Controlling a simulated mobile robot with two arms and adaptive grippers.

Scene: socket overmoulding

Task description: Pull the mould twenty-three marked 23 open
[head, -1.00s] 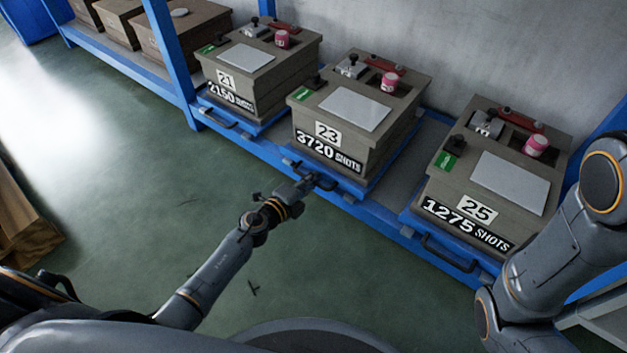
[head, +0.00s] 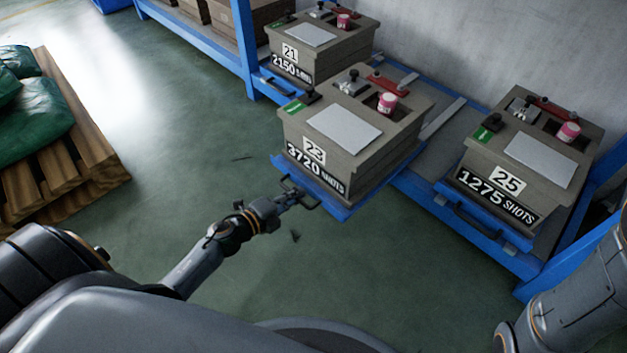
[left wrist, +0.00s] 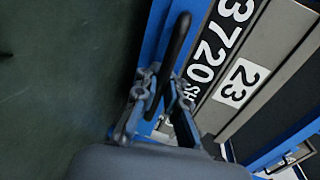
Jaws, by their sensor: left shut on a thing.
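Mould 23 (head: 308,170), a grey-brown block with a "23" plate and a "3720 SHOTS" label, sits on a blue sliding tray (head: 341,211). The tray stands out from the rack past its front edge. My left gripper (head: 299,196) is shut on the tray's dark handle, at the front below the label. The left wrist view shows the fingers (left wrist: 157,98) around the black handle bar (left wrist: 176,50), with the "23" plate (left wrist: 239,84) beside it. My right gripper is not in view; only part of the right arm shows at the lower right.
Mould 21 (head: 307,63) and mould 25 (head: 497,194) sit back on the blue rack (head: 410,187) either side. Bare rails (head: 443,118) show behind mould 23. A wooden pallet (head: 88,160) with green sacks stands at the left. The floor between is clear.

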